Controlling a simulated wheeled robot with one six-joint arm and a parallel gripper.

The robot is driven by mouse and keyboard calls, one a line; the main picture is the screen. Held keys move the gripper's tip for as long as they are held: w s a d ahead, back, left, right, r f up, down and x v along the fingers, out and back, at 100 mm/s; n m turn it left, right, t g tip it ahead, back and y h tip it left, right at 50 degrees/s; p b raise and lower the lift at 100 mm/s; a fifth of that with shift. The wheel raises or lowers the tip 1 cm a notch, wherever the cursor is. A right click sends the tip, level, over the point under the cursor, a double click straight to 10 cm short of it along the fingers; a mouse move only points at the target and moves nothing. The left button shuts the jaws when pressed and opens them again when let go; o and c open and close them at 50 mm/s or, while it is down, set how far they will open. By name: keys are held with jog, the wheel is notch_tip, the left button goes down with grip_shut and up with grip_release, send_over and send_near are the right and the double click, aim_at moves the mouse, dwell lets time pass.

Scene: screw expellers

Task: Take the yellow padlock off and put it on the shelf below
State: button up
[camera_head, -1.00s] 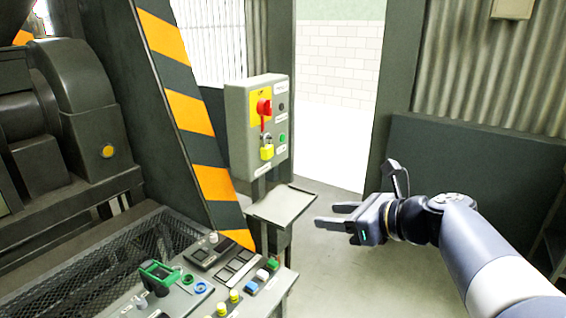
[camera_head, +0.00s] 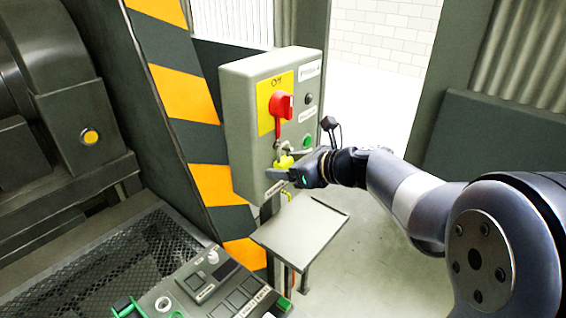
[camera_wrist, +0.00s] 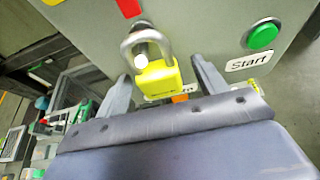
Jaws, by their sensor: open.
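The yellow padlock (camera_head: 285,161) hangs by its metal shackle on the front of the grey control box (camera_head: 243,125), below the red switch handle (camera_head: 280,106). It also shows in the wrist view (camera_wrist: 157,78), with the shackle up. My gripper (camera_head: 284,173) is open at the padlock. In the wrist view its two fingers stand to the left and right of the yellow body, with gaps visible. The shelf (camera_head: 300,232) is a bare grey plate below the box. In the head view my gripper partly hides the padlock.
A green Start button (camera_wrist: 262,36) is right of the padlock on the box. A striped post (camera_head: 190,120) stands left of the box. A button console (camera_head: 215,285) stands at the lower left. Open floor lies right of the shelf.

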jog(key=shift+s, duration=0.1)
jog(key=shift+c, duration=0.2)
jog(key=c, duration=1.1)
jog(key=shift+o, duration=0.2)
jog(key=shift+r, duration=0.5)
jog(key=s+d+b, duration=0.2)
jog(key=s+d, duration=0.9)
jog(key=d, duration=0.3)
jog(key=shift+r, duration=0.25)
jog(key=shift+d, duration=0.1)
jog(key=shift+s+d, duration=0.1)
